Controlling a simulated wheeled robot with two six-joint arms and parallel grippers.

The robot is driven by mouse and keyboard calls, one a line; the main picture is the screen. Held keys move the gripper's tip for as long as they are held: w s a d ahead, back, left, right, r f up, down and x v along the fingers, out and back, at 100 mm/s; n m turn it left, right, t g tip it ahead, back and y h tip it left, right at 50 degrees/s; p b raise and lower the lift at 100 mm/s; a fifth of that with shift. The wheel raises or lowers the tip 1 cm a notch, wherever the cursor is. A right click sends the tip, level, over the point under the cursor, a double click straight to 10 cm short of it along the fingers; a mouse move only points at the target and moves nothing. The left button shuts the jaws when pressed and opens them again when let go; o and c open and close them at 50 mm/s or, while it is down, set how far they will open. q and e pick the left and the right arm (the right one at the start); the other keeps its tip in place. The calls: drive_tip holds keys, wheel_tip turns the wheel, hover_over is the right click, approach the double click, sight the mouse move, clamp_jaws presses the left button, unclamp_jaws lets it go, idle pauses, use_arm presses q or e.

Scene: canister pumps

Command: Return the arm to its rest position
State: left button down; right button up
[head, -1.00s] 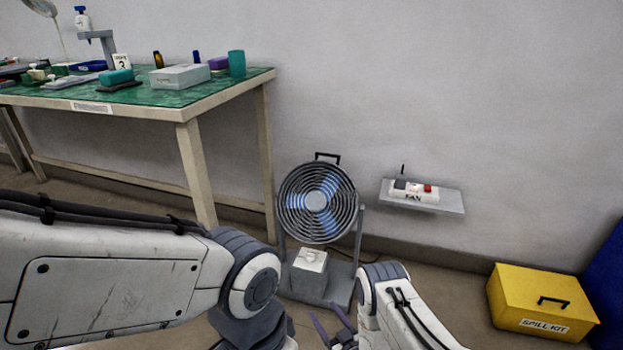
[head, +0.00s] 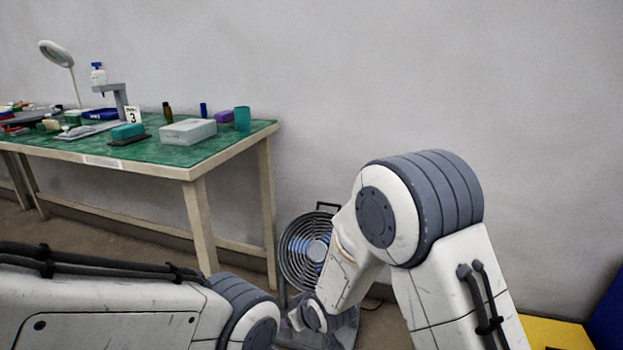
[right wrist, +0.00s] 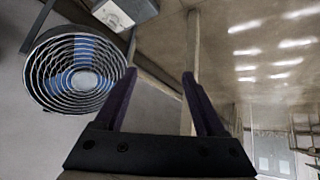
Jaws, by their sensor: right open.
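My right arm is raised and bent in the middle right of the head view, in front of the wall. Its forearm points down and to the left, and its gripper fingers cannot be made out there. In the right wrist view my right gripper (right wrist: 160,82) is open, with two dark purple fingers apart and nothing between them. My left arm crosses the lower left of the head view; its gripper is out of view. The fan (head: 303,250) stands on the floor behind my right forearm, partly hidden. The fan also shows in the right wrist view (right wrist: 75,72), left of the fingers.
A bench with a green top (head: 165,155) stands at the left, holding a grey box (head: 188,132), a teal cup (head: 242,119) and a lamp (head: 56,52). A yellow box (head: 555,333) is at the lower right, mostly hidden. The wall above my right arm is clear.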

drive_tip(key=s+d+r+g+h+p, duration=0.1)
drive_tip(key=s+d+r+g+p, duration=0.15)
drive_tip(key=s+r, duration=0.55)
drive_tip(key=s+d+r+g+h+p, duration=0.1)
drive_tip(key=s+d+r+g, duration=0.2)
drive_tip(key=s, duration=0.9)
drive_tip(key=s+d+r+g+h+p, duration=0.1)
drive_tip(key=s+d+r+g, duration=0.15)
drive_tip(key=s+r, duration=0.6)
wheel_tip(320, 180, up, 35)
drive_tip(key=s+t+p, duration=0.1)
drive_tip(key=p, duration=3.6)
drive_tip(key=shift+d+r, duration=0.2)
drive_tip(key=shift+d, duration=0.05)
